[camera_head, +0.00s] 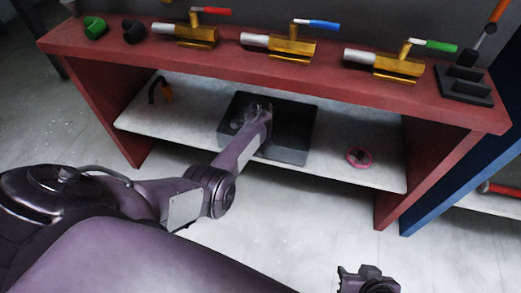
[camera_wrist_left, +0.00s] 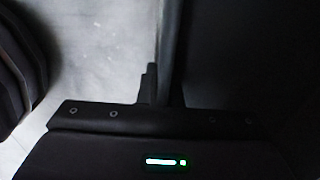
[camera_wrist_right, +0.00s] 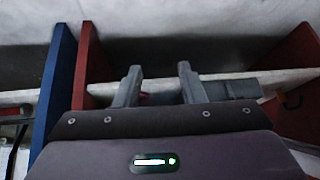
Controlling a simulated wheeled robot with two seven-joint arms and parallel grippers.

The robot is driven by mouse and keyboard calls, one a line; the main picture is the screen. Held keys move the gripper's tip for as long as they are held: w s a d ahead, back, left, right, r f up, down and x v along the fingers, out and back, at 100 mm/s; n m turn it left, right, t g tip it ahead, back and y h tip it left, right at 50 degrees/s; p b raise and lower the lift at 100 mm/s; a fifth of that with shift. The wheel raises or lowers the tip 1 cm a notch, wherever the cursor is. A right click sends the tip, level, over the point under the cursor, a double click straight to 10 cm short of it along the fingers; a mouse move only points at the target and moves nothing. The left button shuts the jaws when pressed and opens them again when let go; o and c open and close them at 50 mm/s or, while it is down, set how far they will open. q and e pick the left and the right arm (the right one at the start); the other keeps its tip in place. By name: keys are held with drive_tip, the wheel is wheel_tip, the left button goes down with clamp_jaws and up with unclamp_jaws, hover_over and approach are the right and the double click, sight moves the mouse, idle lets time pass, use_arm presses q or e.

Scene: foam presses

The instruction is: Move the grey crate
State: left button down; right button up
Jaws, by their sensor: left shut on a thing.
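The dark grey crate (camera_head: 290,157) stands on the pale lower shelf under the red bench. My left gripper (camera_head: 258,108) reaches over the crate in the head view. In the left wrist view, its fingers (camera_wrist_left: 165,88) are shut on the thin wall of the crate (camera_wrist_left: 172,40). The crate's inside is dark, and my arm hides part of it. My right gripper (camera_head: 368,279) is low at the front, apart from the crate. In the right wrist view, its two fingers (camera_wrist_right: 157,86) are spread with nothing between them.
The lower shelf (camera_head: 190,120) also holds a pink ring-shaped item (camera_head: 359,158) right of the crate and a dark and orange item (camera_head: 163,91) at the left. Red side panels (camera_head: 105,115) bound the shelf. Several brass tools stand on the bench top (camera_head: 330,75). The floor in front is clear.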

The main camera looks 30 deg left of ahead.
use_arm(q)
drive_tip(key=c, duration=1.5)
unclamp_jaws()
